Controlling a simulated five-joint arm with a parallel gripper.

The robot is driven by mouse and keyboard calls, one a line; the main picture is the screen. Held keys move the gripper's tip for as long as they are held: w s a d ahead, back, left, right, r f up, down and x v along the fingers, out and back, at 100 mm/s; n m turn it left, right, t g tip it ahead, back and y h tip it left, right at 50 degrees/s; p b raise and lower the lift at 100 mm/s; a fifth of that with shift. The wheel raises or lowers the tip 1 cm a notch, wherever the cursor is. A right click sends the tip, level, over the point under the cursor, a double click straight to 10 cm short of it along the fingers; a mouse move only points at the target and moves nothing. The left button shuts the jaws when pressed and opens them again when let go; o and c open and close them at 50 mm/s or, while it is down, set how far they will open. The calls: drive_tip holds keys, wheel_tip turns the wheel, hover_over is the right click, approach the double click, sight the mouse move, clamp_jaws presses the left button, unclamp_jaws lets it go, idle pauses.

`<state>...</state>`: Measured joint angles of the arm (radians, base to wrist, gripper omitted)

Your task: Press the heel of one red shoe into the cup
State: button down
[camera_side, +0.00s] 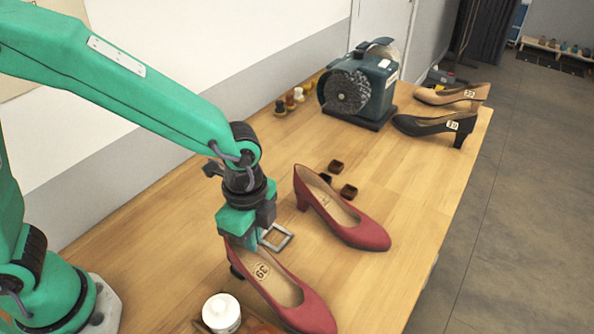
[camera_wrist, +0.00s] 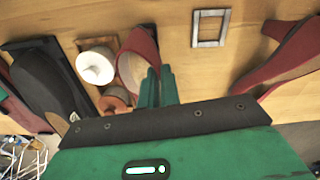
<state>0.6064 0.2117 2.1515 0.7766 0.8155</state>
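One red shoe (camera_side: 288,290) with a "39" label inside lies at the front, its toe toward the lower right. It also shows in the wrist view (camera_wrist: 130,75). My gripper (camera_side: 243,243) is down at its rear, overlapping its back edge. In the wrist view, the green fingertips (camera_wrist: 159,72) are close together at the shoe's edge; whether they grip it is unclear. A dark shape partly hides its heel. The other red shoe (camera_side: 355,226) stands apart, upright, and shows in the wrist view (camera_wrist: 285,58).
A square metal frame (camera_side: 277,237) lies between the red shoes. A white-capped bottle (camera_side: 221,313) stands at front left. A grinder (camera_side: 362,86), small spools (camera_side: 290,102), a black shoe (camera_side: 432,124) and a tan shoe (camera_side: 450,95) are farther back. The right-hand bench top is clear.

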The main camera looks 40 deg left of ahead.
drive_tip(key=shift+f, duration=0.25)
drive_tip(key=c, duration=1.5)
unclamp_jaws()
drive_tip(key=shift+c, duration=0.2)
drive_tip(key=shift+r, duration=0.15)
drive_tip(key=shift+r, duration=3.75)
drive_tip(key=s+a+r+n+t, duration=0.2)
drive_tip(key=s+a+r+n, duration=0.1)
drive_tip(key=a+n, duration=0.5)
drive_tip(key=s+a+r+n+t, duration=0.3)
drive_tip(key=a+n, duration=0.5)
drive_tip(key=a, duration=0.4)
wheel_tip(320, 180, up, 2)
drive_tip(key=shift+s+a+r+t, duration=0.1)
drive_tip(key=shift+s+a+t, duration=0.2)
drive_tip(key=shift+s, duration=0.3)
